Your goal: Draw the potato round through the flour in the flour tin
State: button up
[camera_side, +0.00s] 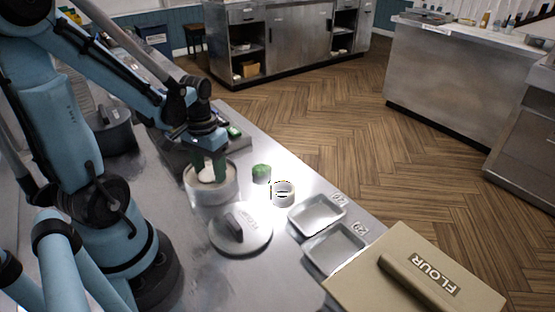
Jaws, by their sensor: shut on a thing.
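The flour tin (227,190) is a round, pale metal tin, open at the top, on the steel counter at the left centre. My gripper (208,177) points down into its mouth, with green fingers. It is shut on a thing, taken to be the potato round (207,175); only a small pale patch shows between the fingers. The fingertips are at or just below the rim. I cannot tell how far the round touches the flour, which is mostly hidden.
A round lid (255,240) with a dark handle lies in front of the tin. A cup with green contents (262,174) and a small white cup (284,196) stand to its right.

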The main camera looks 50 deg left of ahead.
aim_at(210, 173)
jog(key=shift+r, duration=2.75)
jog(key=shift+r, duration=0.1)
jog(key=shift+r, duration=1.4)
